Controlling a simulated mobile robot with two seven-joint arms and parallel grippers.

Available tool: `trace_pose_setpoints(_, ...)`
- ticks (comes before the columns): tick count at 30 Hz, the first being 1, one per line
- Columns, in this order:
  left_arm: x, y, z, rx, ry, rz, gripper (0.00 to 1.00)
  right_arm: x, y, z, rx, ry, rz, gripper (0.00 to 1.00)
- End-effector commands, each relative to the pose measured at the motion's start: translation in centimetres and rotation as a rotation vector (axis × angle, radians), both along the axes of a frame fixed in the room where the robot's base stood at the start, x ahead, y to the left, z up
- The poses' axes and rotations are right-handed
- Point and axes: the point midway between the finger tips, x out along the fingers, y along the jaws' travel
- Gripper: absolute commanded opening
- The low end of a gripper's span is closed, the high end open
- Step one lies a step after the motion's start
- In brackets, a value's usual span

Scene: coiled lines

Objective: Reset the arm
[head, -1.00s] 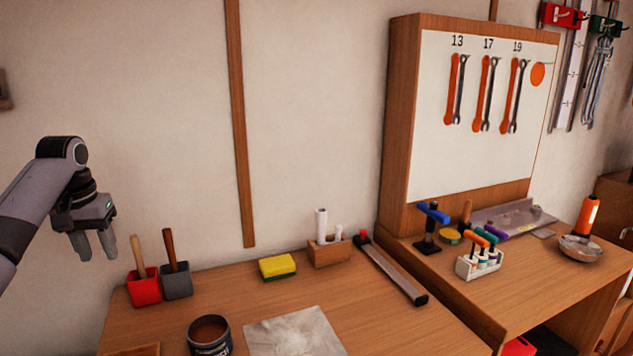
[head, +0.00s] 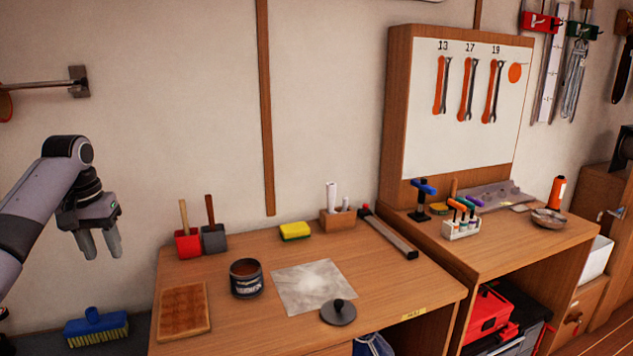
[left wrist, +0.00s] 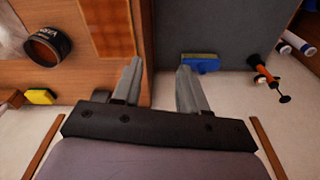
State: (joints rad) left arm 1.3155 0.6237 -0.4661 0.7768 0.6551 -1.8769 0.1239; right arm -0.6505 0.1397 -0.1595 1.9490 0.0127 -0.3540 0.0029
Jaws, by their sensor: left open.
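My left gripper (head: 100,245) is raised at the left of the head view, in front of the bare wall and left of the workbench. Its two fingers point down, apart, with nothing between them. In the left wrist view the open fingers (left wrist: 158,85) show over the bench's edge and the grey floor area. My right gripper is not in view.
The workbench (head: 235,325) holds an open can (head: 246,278), a brown board (head: 184,310), a dark lid (head: 338,312), a sponge (head: 295,231) and red (head: 188,244) and grey (head: 214,239) holders. A blue brush (head: 96,327) lies low at left. Wall space around the gripper is clear.

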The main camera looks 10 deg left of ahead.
Motion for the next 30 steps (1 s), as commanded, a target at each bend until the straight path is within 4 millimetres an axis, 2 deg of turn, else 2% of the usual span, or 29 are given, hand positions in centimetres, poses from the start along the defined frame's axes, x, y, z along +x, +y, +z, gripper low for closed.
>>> trace_pose_setpoints(3,-2.4,5.0,0.6,0.023,0.000,0.091,0.42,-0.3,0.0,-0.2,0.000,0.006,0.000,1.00)
trace_pose_setpoints(8,-6.5,11.7,1.7,0.057,0.000,0.221,0.42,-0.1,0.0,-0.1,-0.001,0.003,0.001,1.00)
trace_pose_setpoints(12,-10.8,17.1,2.8,0.088,0.000,0.337,0.42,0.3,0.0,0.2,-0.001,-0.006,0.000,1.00)
trace_pose_setpoints(14,-9.7,16.5,0.8,0.138,0.001,0.292,0.42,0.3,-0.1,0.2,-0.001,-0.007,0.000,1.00)
trace_pose_setpoints(18,-8.8,17.0,-2.3,0.248,-0.020,0.234,0.42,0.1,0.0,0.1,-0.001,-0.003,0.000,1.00)
trace_pose_setpoints(24,-7.9,17.0,-7.7,0.412,-0.057,0.100,0.42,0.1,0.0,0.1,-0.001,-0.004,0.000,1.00)
trace_pose_setpoints(30,-7.6,15.8,-13.3,0.558,-0.112,-0.093,0.42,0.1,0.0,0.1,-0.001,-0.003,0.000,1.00)
